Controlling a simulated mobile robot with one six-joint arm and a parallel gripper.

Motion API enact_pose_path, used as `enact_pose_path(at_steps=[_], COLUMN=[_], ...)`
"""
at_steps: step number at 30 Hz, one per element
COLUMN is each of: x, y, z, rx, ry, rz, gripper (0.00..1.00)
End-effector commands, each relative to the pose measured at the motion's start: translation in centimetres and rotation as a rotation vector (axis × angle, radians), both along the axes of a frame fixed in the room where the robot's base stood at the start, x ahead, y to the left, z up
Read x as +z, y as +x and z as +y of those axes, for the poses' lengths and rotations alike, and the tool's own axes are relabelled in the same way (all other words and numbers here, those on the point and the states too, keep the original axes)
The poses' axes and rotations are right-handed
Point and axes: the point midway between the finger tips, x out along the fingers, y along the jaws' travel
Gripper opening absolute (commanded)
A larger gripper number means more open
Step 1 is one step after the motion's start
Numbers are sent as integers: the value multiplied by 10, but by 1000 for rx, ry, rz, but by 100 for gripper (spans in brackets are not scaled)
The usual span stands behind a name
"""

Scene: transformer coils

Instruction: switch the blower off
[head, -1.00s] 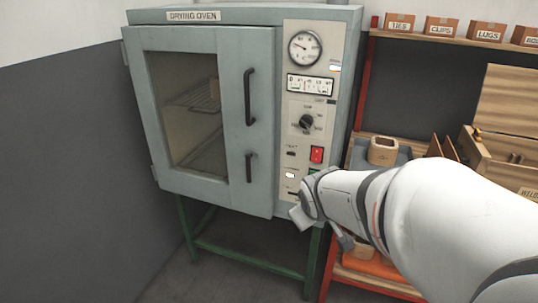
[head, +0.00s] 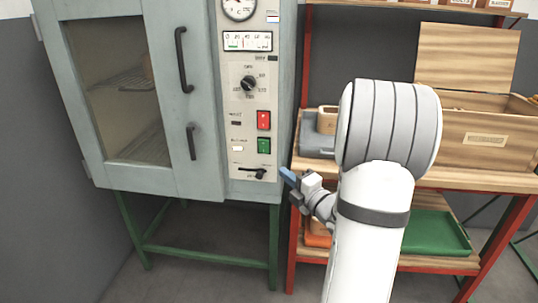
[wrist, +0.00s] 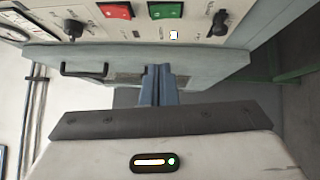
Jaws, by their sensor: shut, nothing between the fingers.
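The drying oven's control panel (head: 248,95) faces me in the head view. It carries a red rocker switch (head: 263,120), a green rocker switch (head: 263,146) below it and a black lever (head: 250,172) at the bottom. Their small labels are too blurred to read, so I cannot tell which is the blower's. My gripper (head: 288,176) is just right of the panel's lower end, its blue fingers shut and empty. The wrist view shows the fingers (wrist: 158,85) together, with the red switch (wrist: 116,10), green switch (wrist: 165,9) and lever (wrist: 218,24) beyond them.
The oven door (head: 185,150) is left of the panel, with two dark handles. A black dial knob (head: 248,84) sits above the switches. A wooden workbench (head: 460,180) with a wooden box (head: 485,140) and a green tray (head: 435,232) stands at right.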

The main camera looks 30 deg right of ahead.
Motion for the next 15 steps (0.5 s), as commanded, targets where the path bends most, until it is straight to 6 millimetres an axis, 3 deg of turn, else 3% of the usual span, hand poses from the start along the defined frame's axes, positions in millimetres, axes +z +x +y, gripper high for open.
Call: enact_pose_path(at_steps=[9,15], x=[1,3], y=[2,25], z=[1,7], rx=[1,4], ry=[0,0], rz=[0,0], gripper=[0,0])
